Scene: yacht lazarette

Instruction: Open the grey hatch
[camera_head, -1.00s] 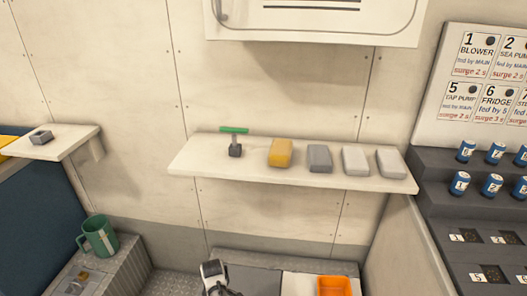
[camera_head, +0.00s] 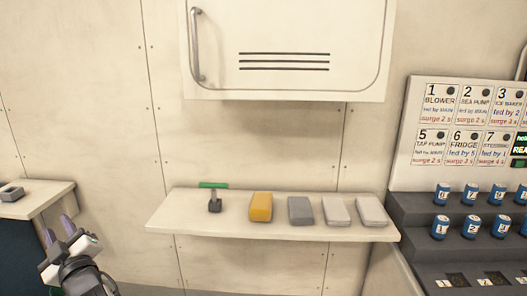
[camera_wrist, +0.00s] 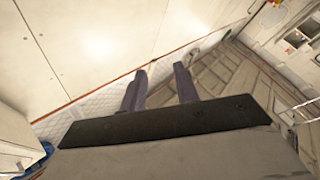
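A pale, off-white locker door (camera_head: 290,45) with a grey bar handle (camera_head: 195,45) on its left side and several dark louvre slots hangs on the wall at the top of the head view. It looks shut, and its top is cut off. No hatch that is clearly grey shows in these frames. My gripper (camera_head: 55,226) is at the lower left of the head view, below and left of the door and apart from it. In the wrist view its two dark fingers (camera_wrist: 160,72) stand apart with nothing between them.
A wall shelf (camera_head: 170,222) below the door carries a green-handled tool (camera_head: 214,197), a yellow block (camera_head: 260,206), a grey block (camera_head: 301,210) and two paler blocks. A small side shelf (camera_head: 50,203) is near my gripper. A labelled panel (camera_head: 450,150) and blue cylinders (camera_head: 440,228) stand at right.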

